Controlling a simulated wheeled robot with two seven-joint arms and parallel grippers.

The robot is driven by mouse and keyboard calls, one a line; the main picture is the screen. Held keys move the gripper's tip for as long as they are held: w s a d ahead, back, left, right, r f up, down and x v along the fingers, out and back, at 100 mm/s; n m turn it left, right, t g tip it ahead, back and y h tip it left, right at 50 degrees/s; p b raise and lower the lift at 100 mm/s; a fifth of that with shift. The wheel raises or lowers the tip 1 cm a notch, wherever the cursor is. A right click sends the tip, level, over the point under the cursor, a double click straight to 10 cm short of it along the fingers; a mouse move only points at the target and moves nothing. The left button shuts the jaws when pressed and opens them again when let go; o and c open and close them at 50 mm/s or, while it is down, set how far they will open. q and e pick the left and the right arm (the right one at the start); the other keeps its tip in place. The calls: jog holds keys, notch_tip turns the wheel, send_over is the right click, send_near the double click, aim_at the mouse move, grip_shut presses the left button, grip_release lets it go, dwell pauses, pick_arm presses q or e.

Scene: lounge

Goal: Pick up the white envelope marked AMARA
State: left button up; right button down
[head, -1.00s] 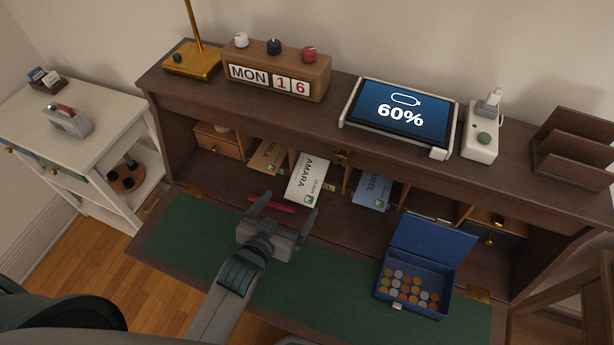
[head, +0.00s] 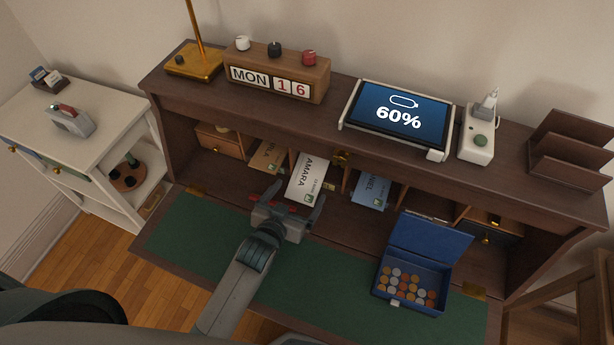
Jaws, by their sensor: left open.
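The white envelope marked AMARA (head: 310,176) stands tilted in a pigeonhole of the desk, its lower end sticking out toward me. My left gripper (head: 297,197) is open, just in front of the envelope's lower end. Its right finger shows near the envelope's lower right edge, and its left finger is to the left of the envelope. I cannot tell whether either finger touches it. My right gripper is not in view.
A brown envelope (head: 268,157) is in the slot to the left, a blue envelope (head: 371,191) to the right. A red item (head: 288,208) lies partly hidden behind my gripper. An open blue coin box (head: 408,288) stands on the green desk mat (head: 185,232).

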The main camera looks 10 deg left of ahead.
aim_at(307, 179)
pick_arm(q)
jog(key=shift+x, duration=1.45)
jog(key=c, duration=1.1)
